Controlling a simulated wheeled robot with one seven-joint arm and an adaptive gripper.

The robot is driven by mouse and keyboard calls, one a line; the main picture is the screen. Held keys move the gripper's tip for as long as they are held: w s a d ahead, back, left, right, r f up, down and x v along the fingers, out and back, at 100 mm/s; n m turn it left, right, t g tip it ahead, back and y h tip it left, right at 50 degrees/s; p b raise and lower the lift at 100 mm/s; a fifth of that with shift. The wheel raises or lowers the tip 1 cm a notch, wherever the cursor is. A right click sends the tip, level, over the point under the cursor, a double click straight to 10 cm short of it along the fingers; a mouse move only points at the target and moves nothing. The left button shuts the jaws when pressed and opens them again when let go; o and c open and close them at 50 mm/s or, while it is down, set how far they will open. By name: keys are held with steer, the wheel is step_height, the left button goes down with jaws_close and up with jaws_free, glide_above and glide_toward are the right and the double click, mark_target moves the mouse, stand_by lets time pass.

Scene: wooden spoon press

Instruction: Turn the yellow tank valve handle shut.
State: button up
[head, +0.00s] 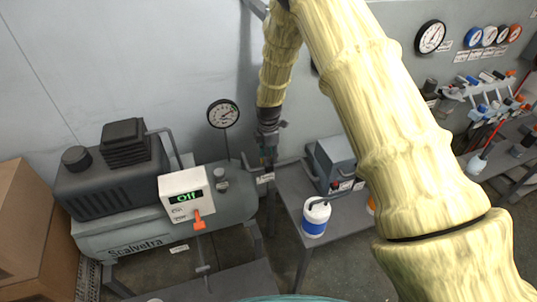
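The grey tank (165,231), marked "Scalvetta", lies at the left in the head view. No yellow valve handle can be made out; it may be hidden by my gripper or too small to tell. My arm, with a yellow, bamboo-like surface, comes down from the top. My dark gripper (268,143) points down near piping just right of the tank's end. Its fingers are small and blend into the pipework, so I cannot tell whether they are open, shut or touching anything.
A white switch box (184,188) reads "Off" and has an orange lever (198,221). A round gauge (223,114) stands behind the tank. A bench (296,193) holds a grey box (335,160) and a white-blue bottle (316,217). Cardboard boxes (35,225) stand left.

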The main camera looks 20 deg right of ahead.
jaws_close()
